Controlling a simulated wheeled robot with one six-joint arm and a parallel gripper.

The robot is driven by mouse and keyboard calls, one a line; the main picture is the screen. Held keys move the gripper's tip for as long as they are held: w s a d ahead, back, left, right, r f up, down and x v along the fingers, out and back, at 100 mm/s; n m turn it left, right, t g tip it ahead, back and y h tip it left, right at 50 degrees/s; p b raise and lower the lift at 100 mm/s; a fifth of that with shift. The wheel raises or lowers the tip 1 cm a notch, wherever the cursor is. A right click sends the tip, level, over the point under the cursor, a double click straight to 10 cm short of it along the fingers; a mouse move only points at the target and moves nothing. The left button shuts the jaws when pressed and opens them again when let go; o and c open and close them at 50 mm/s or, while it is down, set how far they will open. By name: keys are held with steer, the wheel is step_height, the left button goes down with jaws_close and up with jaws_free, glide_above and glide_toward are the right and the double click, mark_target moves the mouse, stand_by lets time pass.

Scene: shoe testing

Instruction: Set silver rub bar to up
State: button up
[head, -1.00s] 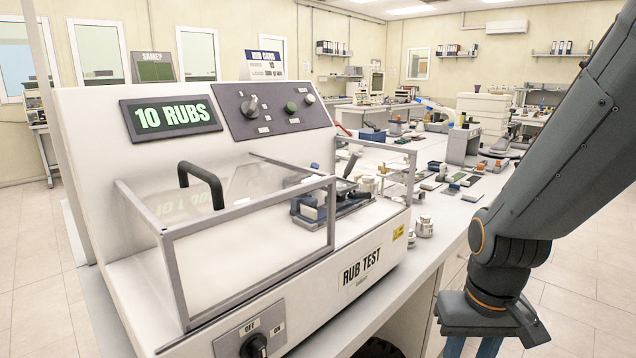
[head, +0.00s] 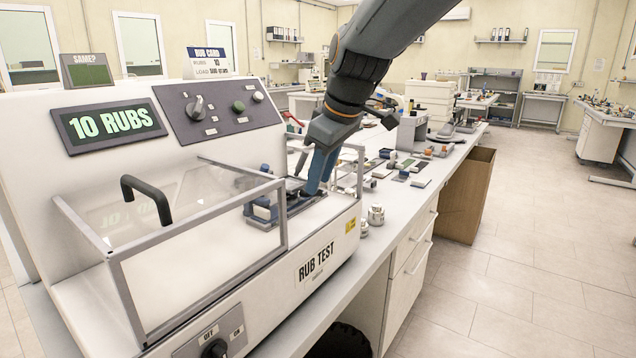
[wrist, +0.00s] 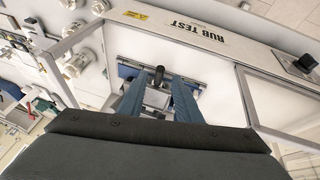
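The rub test machine (head: 185,290) is a white bench unit whose display reads 10 RUBS. On its deck is a blue-and-dark clamp fixture (head: 262,209). In the wrist view a silver bar (wrist: 156,98) with a black knob (wrist: 158,74) at its end lies between my fingers; whether it is up or down I cannot tell. My gripper (head: 316,185) reaches down at the fixture and hides most of the bar in the head view. In the wrist view my gripper (wrist: 159,88) has its blue fingers apart, either side of the bar, with no clear contact.
A clear guard with a metal frame (head: 200,222) and black handle (head: 148,190) stands left of the fixture. A rotary OFF/ON switch (head: 215,348) is on the front. Small metal weights (head: 376,215) stand right of the machine. The floor to the right is open.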

steer(key=shift+x, duration=1.45)
steer(key=shift+c, duration=0.4)
jaws_close()
